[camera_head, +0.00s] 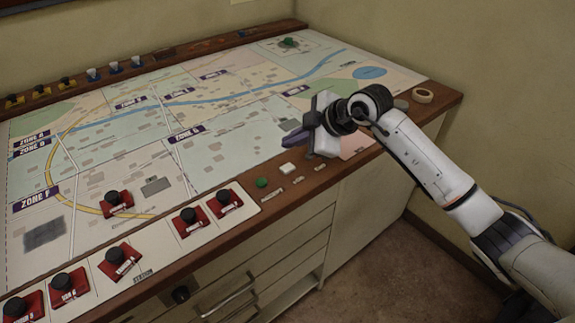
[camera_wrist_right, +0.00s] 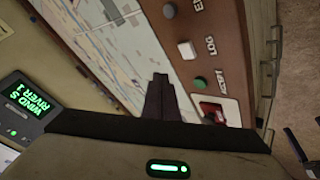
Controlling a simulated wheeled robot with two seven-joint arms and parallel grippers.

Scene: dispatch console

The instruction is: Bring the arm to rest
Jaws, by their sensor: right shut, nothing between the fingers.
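My right arm comes in from the right in the head view. Its gripper (camera_head: 294,137) hangs over the right part of the map console, with its fingers pointing left. In the right wrist view the two dark fingers (camera_wrist_right: 160,98) are together and hold nothing. The map console (camera_head: 235,145) lies below the gripper, with its wooden front rim close by. My left gripper is in neither view.
Red blocks with black knobs (camera_head: 118,260) stand along the front left. A green button (camera_head: 262,183) and a white button (camera_head: 287,168) sit on the front rim. A tape roll (camera_head: 422,95) lies at the right corner. A display (camera_wrist_right: 28,105) shows in the wrist view.

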